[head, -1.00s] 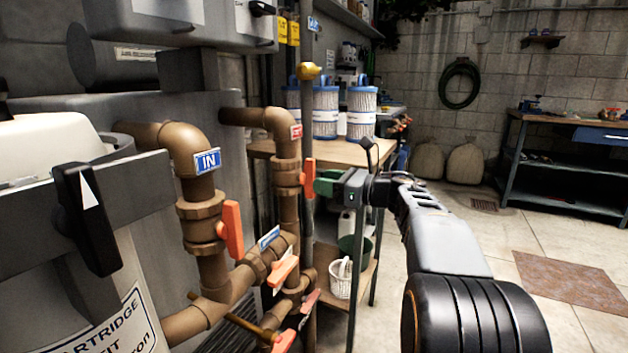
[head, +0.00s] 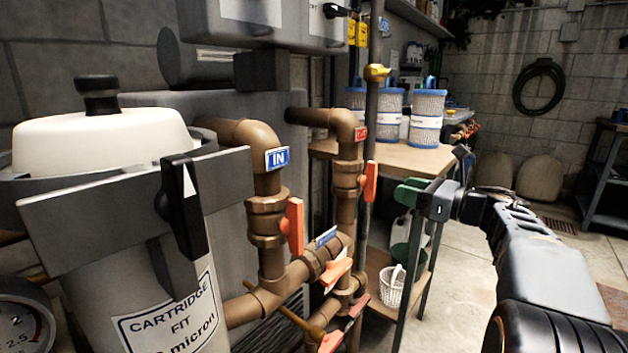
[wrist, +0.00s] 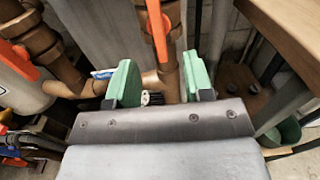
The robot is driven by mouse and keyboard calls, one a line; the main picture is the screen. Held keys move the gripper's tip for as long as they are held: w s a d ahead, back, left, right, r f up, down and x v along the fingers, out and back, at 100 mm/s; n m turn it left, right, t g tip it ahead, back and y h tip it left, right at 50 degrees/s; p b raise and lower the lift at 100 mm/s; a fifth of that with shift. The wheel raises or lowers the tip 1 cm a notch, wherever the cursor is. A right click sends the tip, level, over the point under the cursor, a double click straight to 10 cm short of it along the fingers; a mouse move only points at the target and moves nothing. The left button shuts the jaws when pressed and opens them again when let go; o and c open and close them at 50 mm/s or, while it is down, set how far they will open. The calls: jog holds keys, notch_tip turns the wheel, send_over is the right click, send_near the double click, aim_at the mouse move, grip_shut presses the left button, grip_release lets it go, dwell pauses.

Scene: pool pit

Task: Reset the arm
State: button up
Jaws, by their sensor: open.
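My gripper (head: 413,196) is at the right of the head view, at the end of my outstretched arm, beside the pipes and in front of the wooden table. In the wrist view its two green fingers (wrist: 160,82) stand wide apart with nothing held between them. Behind the gap are a brown pipe and an orange valve handle (wrist: 157,30). The fingers look apart from them, though the exact distance is hard to tell.
Brown pipes (head: 271,225) with orange handles (head: 294,227) stand left of my gripper. The cartridge filter housing (head: 100,145) is at the left. A wooden table (head: 400,158) carries several filter cartridges (head: 426,118). A white basket (head: 391,287) is below. Open floor (head: 475,255) lies right.

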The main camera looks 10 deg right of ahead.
notch_tip(320, 180, up, 19)
jog(key=w+m+t+h+p, duration=0.1)
jog(key=m+t+h+p, duration=0.3)
jog(key=m+h+p, duration=1.5)
jog(key=s+a+m+g+y+p, duration=0.2)
jog(key=s+a+m+g+p, duration=0.2)
jog(key=s+m+p, duration=0.3)
jog(key=s+a+f+m+g+y+p, duration=0.1)
jog(key=s+a+m+g+y+p, duration=0.1)
jog(key=s+a+m+g+p, duration=0.2)
jog(key=s+a+f+m+g+y+p, duration=0.1)
jog(key=s+a+m+g+y+p, duration=0.2)
jog(key=s+m+p, duration=0.7)
jog(key=a+m+g+p, duration=0.1)
jog(key=a+m+g, duration=0.1)
jog(key=m, duration=0.2)
jog(key=shift+f+m+g+p, duration=0.2)
jog(key=shift+m+g+p, duration=0.1)
jog(key=shift+g, duration=0.1)
